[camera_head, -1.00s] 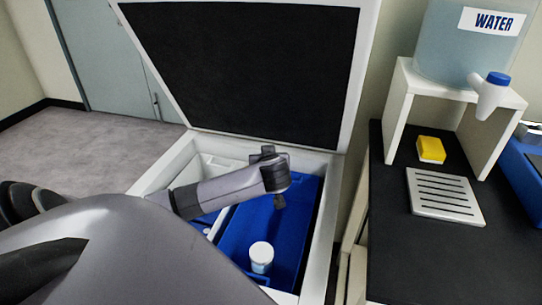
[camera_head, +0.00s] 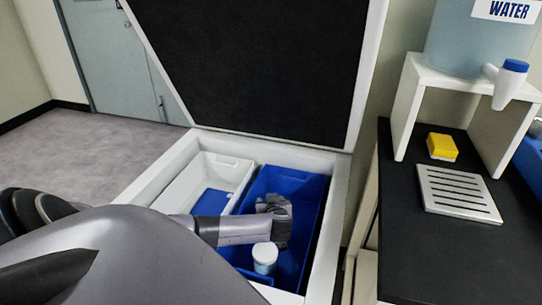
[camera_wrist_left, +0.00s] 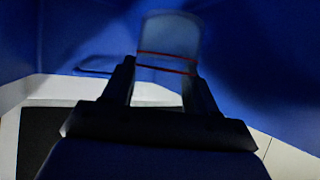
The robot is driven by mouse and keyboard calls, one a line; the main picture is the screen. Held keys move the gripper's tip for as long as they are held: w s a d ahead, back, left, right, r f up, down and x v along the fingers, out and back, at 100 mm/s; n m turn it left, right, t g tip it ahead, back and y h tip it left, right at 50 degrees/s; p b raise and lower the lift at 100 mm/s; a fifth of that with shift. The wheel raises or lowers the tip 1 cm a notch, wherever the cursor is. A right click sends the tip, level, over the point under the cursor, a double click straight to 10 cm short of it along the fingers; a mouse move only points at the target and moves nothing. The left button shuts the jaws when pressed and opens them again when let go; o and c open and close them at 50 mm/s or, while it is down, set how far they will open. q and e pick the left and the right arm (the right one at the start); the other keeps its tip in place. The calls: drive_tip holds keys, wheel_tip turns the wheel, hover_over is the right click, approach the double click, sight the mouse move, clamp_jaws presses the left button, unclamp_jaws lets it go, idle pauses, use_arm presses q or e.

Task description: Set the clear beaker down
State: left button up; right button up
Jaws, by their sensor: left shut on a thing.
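My left gripper (camera_head: 277,228) reaches down inside the blue bin (camera_head: 318,212) in the open chest. In the left wrist view, the left gripper (camera_wrist_left: 158,95) is shut on a clear beaker (camera_wrist_left: 170,38) with two red lines around it. The blue wall of the bin surrounds it there. My right gripper is in neither current view.
The raised lid (camera_head: 265,65) stands behind. A black counter (camera_head: 440,250) with a water dispenser (camera_head: 465,45) is on the right.

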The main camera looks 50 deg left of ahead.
use_arm(q)
drive_tip(key=shift+f, duration=1.15)
drive_tip(key=shift+f+b, duration=0.1)
drive_tip(key=shift+b, duration=0.2)
drive_tip(key=shift+f+b, duration=0.55)
drive_tip(key=o, duration=1.1)
drive_tip(key=shift+r, duration=0.2)
drive_tip(key=shift+r+p, duration=0.35)
drive_tip(key=shift+p, duration=0.15)
drive_tip(key=shift+p+v, duration=1.2)
drive_tip(key=shift+v, duration=2.6)
